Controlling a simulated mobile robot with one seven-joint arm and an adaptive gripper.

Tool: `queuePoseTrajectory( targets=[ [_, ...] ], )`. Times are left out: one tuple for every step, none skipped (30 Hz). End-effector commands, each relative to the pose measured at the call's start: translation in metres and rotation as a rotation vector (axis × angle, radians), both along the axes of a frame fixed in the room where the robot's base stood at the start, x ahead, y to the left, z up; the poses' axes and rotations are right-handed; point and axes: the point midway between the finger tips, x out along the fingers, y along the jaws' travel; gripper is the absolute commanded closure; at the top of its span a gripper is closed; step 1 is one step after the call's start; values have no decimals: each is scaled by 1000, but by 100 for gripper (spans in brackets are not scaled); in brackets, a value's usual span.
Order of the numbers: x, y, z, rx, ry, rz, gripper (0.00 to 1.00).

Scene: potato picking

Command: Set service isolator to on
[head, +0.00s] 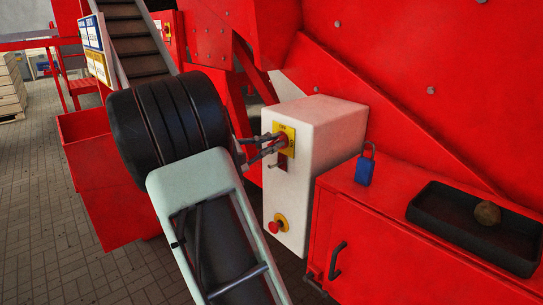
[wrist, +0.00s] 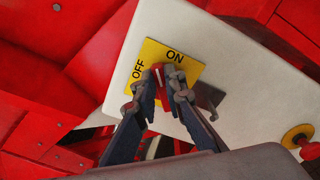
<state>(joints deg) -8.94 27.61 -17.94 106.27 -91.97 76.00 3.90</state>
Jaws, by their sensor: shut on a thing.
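The service isolator is a red rotary handle (wrist: 157,76) on a yellow plate (wrist: 184,66) marked OFF and ON. The plate (head: 289,131) is on the front face of a white box in the head view. My gripper (wrist: 166,80) is shut on the red handle, with one finger on each side of it. My gripper (head: 275,147) also shows at the plate in the head view. The fingers hide much of the handle, and I cannot tell exactly which mark it points to.
The white box (head: 328,125) also carries a red stop button (head: 275,226) low on its front. A blue padlock (head: 364,170) stands on the red cabinet (head: 352,240) to the right. A black tray (head: 456,228) there holds a potato (head: 487,213). Red machine panels surround the box.

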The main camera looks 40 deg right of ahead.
Motion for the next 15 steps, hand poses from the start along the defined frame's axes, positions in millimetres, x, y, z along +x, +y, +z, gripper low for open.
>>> queuePoseTrajectory(
  targets=[
    [0, 1, -9, 4, -47, 1, 100],
    [0, 1, -9, 6, -76, 1, 100],
    [-1, 1, -10, 9, -114, 1, 100],
    [-1, 1, -10, 11, -142, 1, 100],
    [-1, 0, -11, 14, -170, 1, 100],
    [-2, 0, -11, 17, -208, 1, 100],
    [-2, 0, -12, 19, -236, 1, 100],
    [-2, 0, -12, 21, -264, 1, 100],
    [-2, 0, -13, 25, -300, 0, 100],
    [-3, 0, -13, 27, -328, 0, 100],
    [-3, 0, -13, 29, -353, 0, 100],
    [-3, 0, -14, 32, -388, 0, 100],
    [-3, 0, -14, 34, -412, 0, 100],
    [-3, 0, -14, 36, -437, 0, 100],
    [-3, 0, -14, 38, -466, 0, 100]
  ],
)
